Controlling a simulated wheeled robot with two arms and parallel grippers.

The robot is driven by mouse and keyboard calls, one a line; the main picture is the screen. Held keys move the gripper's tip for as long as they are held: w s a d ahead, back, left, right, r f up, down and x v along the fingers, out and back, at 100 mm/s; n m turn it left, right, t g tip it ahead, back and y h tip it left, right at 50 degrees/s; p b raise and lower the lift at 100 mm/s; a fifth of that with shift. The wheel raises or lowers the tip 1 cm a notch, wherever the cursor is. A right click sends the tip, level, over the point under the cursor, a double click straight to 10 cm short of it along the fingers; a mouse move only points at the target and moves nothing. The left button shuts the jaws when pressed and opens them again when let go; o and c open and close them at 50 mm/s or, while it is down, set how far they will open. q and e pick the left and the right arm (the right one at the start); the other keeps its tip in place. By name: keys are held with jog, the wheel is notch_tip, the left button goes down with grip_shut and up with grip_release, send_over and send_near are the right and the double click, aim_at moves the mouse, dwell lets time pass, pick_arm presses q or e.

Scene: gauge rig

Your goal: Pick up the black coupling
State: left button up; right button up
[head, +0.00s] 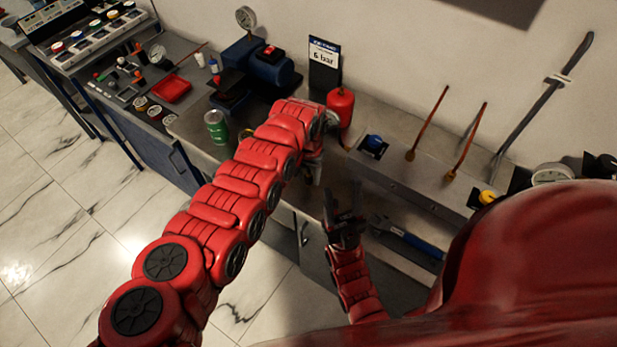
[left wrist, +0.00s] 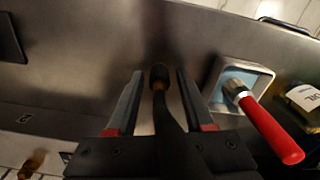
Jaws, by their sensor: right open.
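In the left wrist view, a small black coupling (left wrist: 159,73) with a copper-brown band sits between the fingertips of my left gripper (left wrist: 158,88). A dark hose-like length runs from it back toward the palm. The two fingers are apart, with a visible gap on each side of the coupling. In the head view my left gripper is largely hidden by its own red arm, and I cannot make out the coupling there. My right gripper (head: 343,214) is open and empty, its black fingers pointing up near the bench's front edge.
A red-handled tool (left wrist: 270,127) rests at a pale blue-lined square tray (left wrist: 212,100). The bench holds a red bottle (head: 341,107), a green can (head: 216,126), a blue pump (head: 272,70) and upright copper rods (head: 428,122). A blue-and-grey tool (head: 408,237) lies near my right gripper.

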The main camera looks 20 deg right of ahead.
pick_arm(q)
grip_shut()
jog(key=shift+r, duration=0.25)
